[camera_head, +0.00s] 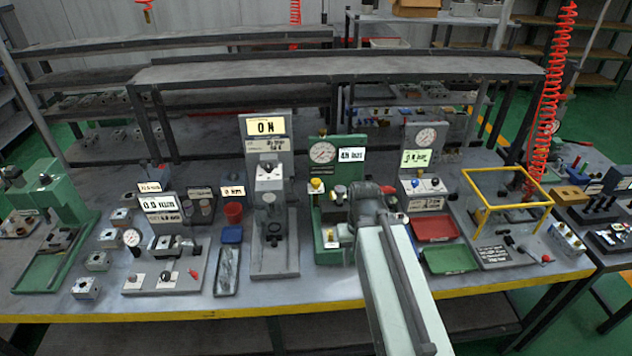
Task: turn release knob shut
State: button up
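A green test stand (327,249) stands at the middle of the bench with a round dial gauge (322,152) and a lit display (351,154) that seems to read about 49 bar. My arm reaches in from the lower right, and my gripper (345,232) is low in front of this stand. Its fingers are small and partly hidden behind the wrist, so their opening and contact are unclear.
A grey press (273,250) with a display reading 0 N stands close on the left. To the right are a grey gauge stand (425,165), red tray (435,228), green tray (449,259) and yellow frame (506,207). Low blocks and a blue tray (231,234) crowd the left.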

aim_at(315, 183)
jog(key=k, duration=1.25)
jog(key=z, duration=0.4)
jog(key=i, duration=1.7)
jog(key=u, duration=0.65)
jog(key=k, duration=0.75)
jog(key=u, duration=0.25)
jog(key=i, duration=0.75)
jog(key=z, duration=0.1)
